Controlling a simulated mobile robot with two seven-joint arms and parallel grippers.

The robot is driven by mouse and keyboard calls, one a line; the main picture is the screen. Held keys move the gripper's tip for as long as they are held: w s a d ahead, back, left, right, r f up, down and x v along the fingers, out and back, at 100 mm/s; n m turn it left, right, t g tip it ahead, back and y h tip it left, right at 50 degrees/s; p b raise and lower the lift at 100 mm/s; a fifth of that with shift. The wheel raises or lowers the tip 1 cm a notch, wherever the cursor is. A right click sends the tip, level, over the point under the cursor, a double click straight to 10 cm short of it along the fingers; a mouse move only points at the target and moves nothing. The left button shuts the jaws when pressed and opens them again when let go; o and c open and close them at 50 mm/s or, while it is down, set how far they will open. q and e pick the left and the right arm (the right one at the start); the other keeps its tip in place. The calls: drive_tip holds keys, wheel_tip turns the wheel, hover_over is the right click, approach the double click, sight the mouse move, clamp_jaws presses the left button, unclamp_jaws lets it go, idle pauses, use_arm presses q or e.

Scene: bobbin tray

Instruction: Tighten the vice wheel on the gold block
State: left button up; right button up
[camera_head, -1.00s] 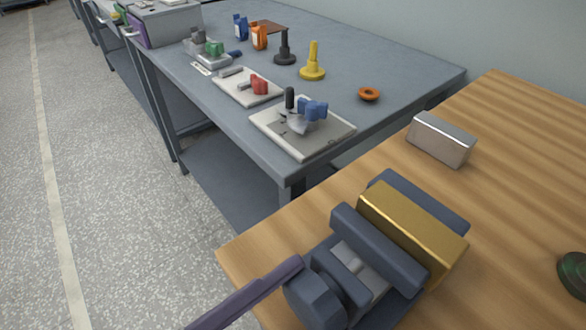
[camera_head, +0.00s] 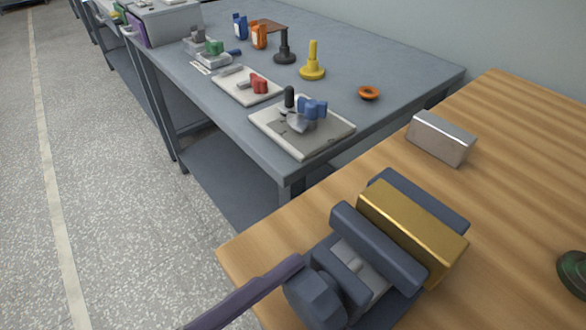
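The dark blue vice (camera_head: 351,283) is on the wooden table, at the bottom middle of the head view. Its faceted wheel (camera_head: 316,300) is at the lower left end. The gold block (camera_head: 412,232) sits between the front jaw (camera_head: 378,246) and the rear jaw (camera_head: 436,204). The front jaw lies close along the block; I cannot tell whether it presses on it. A dark purple bar, seemingly part of my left gripper (camera_head: 290,266), comes in from the lower left and ends beside the wheel. Its fingertip opening and grip are not clear. My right gripper is out of view.
A silver block (camera_head: 440,139) stands behind the vice, and a dark green round object (camera_head: 573,273) is at the right edge. Bare wood lies between. A grey bench (camera_head: 215,110) beyond holds fixtures, coloured pegs and an orange ring (camera_head: 369,93).

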use_arm(q)
drive_tip(key=o, duration=1.3)
drive_tip(key=shift+o, duration=0.2)
drive_tip(key=shift+a, duration=0.1)
drive_tip(key=v, duration=0.9)
drive_tip(key=shift+s+a, duration=0.3)
